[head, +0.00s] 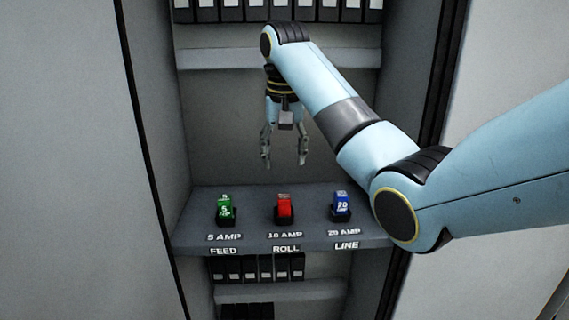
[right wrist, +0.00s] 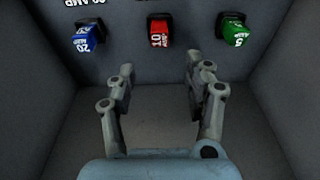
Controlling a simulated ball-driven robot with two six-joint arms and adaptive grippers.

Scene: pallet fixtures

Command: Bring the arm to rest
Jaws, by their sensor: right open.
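My right arm (head: 330,95) reaches in from the right into an open cabinet. My right gripper (head: 284,160) hangs pointing down, open and empty, above and behind the shelf with the fuses. In the right wrist view its two fingers (right wrist: 154,85) are apart with nothing between them. A green fuse (head: 224,209), a red fuse (head: 284,206) and a blue fuse (head: 341,205) each stand in a dark socket on the shelf. The right wrist view also shows the blue (right wrist: 84,38), red (right wrist: 160,35) and green (right wrist: 231,33) fuses, apart from the fingers. My left gripper is not in view.
The grey shelf (head: 190,236) carries labels 5 AMP FEED, 10 AMP ROLL and 20 AMP LINE. An upper shelf (head: 215,59) and rows of dark modules lie above and below. Cabinet walls (head: 160,110) stand close on both sides; the doorway front is open.

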